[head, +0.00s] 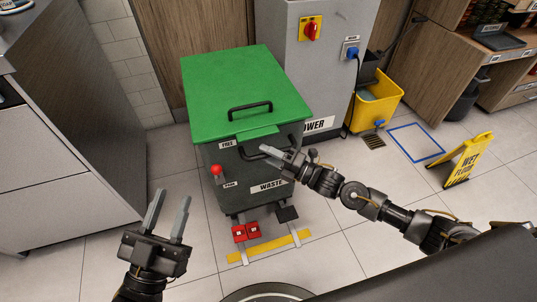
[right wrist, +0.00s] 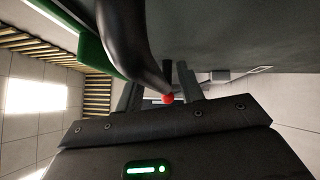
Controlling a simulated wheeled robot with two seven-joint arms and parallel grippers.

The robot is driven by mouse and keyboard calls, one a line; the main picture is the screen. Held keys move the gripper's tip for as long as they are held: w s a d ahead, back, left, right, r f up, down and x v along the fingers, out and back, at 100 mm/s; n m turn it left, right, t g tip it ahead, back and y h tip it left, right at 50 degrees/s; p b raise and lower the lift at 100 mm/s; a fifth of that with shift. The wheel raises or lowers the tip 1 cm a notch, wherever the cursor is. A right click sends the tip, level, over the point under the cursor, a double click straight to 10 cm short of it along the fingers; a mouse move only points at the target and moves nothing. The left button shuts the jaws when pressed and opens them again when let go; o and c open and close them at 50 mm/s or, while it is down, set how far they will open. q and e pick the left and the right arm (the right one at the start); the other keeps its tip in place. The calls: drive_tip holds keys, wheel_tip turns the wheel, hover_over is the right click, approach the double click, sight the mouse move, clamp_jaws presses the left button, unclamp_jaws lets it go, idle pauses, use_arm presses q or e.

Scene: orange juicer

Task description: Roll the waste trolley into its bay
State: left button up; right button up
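The waste trolley (head: 225,180) is a dark grey bin with a green lid (head: 240,85), standing upright in the middle of the head view. Its black front handle (head: 250,155) also crosses the right wrist view (right wrist: 135,45). A red-knobbed lever (head: 216,170) between FREE and PARK labels is on its front left; the knob shows between my right fingers in the wrist view (right wrist: 168,99). My right gripper (head: 272,153) is at the front handle, fingers apart; contact is unclear. My left gripper (head: 168,213) is open and empty, left of and nearer than the trolley.
Right are a yellow mop bucket (head: 377,100), an empty blue floor outline (head: 416,143) and a wet-floor sign (head: 468,160). A grey counter (head: 60,170) stands left.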

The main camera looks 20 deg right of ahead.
drive_tip(key=shift+c, duration=0.4)
clamp_jaws()
